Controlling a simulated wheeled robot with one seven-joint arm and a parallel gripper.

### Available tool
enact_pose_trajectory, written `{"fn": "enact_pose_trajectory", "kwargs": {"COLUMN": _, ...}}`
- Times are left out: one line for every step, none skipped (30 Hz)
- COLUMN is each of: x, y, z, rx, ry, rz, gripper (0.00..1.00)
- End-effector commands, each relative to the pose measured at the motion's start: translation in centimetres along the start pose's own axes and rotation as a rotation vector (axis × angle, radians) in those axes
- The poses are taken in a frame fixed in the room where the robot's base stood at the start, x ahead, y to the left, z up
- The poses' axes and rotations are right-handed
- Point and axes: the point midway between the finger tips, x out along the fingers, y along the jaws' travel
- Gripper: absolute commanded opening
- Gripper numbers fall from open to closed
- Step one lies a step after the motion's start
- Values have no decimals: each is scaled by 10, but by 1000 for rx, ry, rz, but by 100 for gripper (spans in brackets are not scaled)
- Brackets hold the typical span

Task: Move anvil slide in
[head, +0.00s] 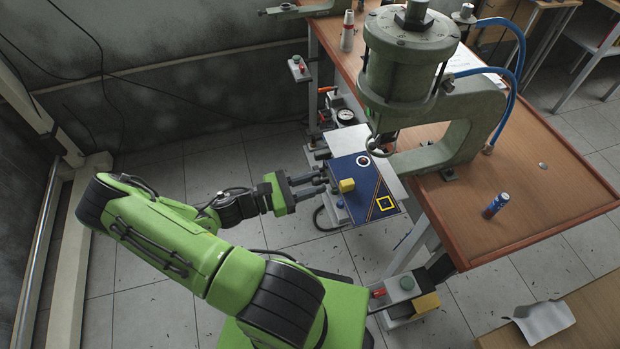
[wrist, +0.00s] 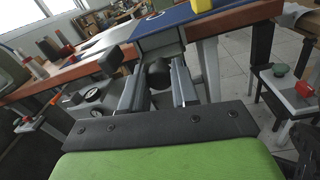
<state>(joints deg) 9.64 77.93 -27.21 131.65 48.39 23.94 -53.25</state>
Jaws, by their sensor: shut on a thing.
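The anvil slide (head: 365,188) shows in the head view as a blue plate with a yellow block (head: 347,185), beside the press (head: 412,60) and over the table's left edge. Its blue top also shows in the wrist view (wrist: 170,20). My gripper (head: 318,184) reaches it from the left. In the wrist view my gripper (wrist: 157,82) has its two fingers on either side of a black knob (wrist: 160,73) at the slide's front. The gripper is shut on this knob. The exact contact between fingers and knob is partly hidden.
A gauge (head: 346,116) and fittings hang at the table's left side. A blue can (head: 495,205) stands on the wooden table (head: 560,195). Tiled floor lies open left of the table.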

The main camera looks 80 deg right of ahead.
Motion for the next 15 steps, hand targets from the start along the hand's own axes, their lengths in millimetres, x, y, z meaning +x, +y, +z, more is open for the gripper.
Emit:
{"fn": "enact_pose_trajectory", "kwargs": {"x": 0, "y": 0, "z": 0, "rx": -2, "ry": -2, "rz": -1, "gripper": 0}}
{"fn": "enact_pose_trajectory", "kwargs": {"x": 0, "y": 0, "z": 0, "rx": -2, "ry": -2, "rz": -1, "gripper": 0}}
{"fn": "enact_pose_trajectory", "kwargs": {"x": 0, "y": 0, "z": 0, "rx": -2, "ry": -2, "rz": -1, "gripper": 0}}
{"fn": "enact_pose_trajectory", "kwargs": {"x": 0, "y": 0, "z": 0, "rx": -2, "ry": -2, "rz": -1, "gripper": 0}}
{"fn": "enact_pose_trajectory", "kwargs": {"x": 0, "y": 0, "z": 0, "rx": -2, "ry": -3, "rz": -1, "gripper": 0}}
{"fn": "enact_pose_trajectory", "kwargs": {"x": 0, "y": 0, "z": 0, "rx": -2, "ry": -3, "rz": -1, "gripper": 0}}
{"fn": "enact_pose_trajectory", "kwargs": {"x": 0, "y": 0, "z": 0, "rx": -2, "ry": -3, "rz": -1, "gripper": 0}}
{"fn": "enact_pose_trajectory", "kwargs": {"x": 0, "y": 0, "z": 0, "rx": -2, "ry": -3, "rz": -1, "gripper": 0}}
{"fn": "enact_pose_trajectory", "kwargs": {"x": 0, "y": 0, "z": 0, "rx": -2, "ry": -3, "rz": -1, "gripper": 34}}
{"fn": "enact_pose_trajectory", "kwargs": {"x": 0, "y": 0, "z": 0, "rx": -2, "ry": -3, "rz": -1, "gripper": 38}}
{"fn": "enact_pose_trajectory", "kwargs": {"x": 0, "y": 0, "z": 0, "rx": -2, "ry": -3, "rz": -1, "gripper": 43}}
{"fn": "enact_pose_trajectory", "kwargs": {"x": 0, "y": 0, "z": 0, "rx": -2, "ry": -3, "rz": -2, "gripper": 49}}
{"fn": "enact_pose_trajectory", "kwargs": {"x": 0, "y": 0, "z": 0, "rx": -2, "ry": -3, "rz": -2, "gripper": 54}}
{"fn": "enact_pose_trajectory", "kwargs": {"x": 0, "y": 0, "z": 0, "rx": -2, "ry": -3, "rz": -2, "gripper": 54}}
{"fn": "enact_pose_trajectory", "kwargs": {"x": 0, "y": -1, "z": 0, "rx": -2, "ry": -3, "rz": -2, "gripper": 54}}
